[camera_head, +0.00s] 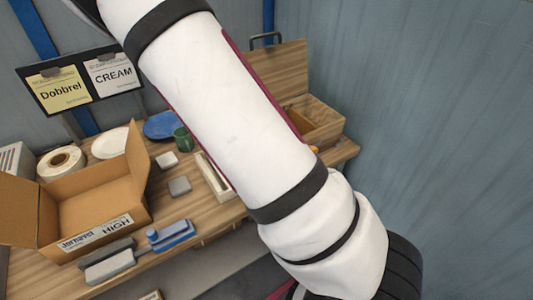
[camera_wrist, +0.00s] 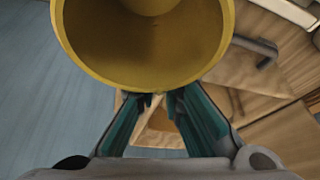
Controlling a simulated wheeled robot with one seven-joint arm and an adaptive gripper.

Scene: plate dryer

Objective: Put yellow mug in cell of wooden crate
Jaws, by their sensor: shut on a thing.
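The yellow mug (camera_wrist: 145,45) fills the top of the wrist view, its round opening facing the camera. My gripper (camera_wrist: 160,97) is shut on the yellow mug at its near rim, with a dark green finger on each side. The wooden crate (camera_head: 322,122) stands open at the back right of the table in the head view, with its lid raised. My arm hides part of it. In the wrist view, wooden boards (camera_wrist: 285,135) show below and behind the mug. The crate's cells cannot be made out clearly. The head view does not show my gripper or the mug.
On the table's left stand an open cardboard box (camera_head: 100,200), a tape roll (camera_head: 61,163), a green mug (camera_head: 182,139) and a blue plate (camera_head: 162,125). A blue tool (camera_head: 170,235) lies near the front edge. A blue-grey wall (camera_head: 430,100) rises at the right.

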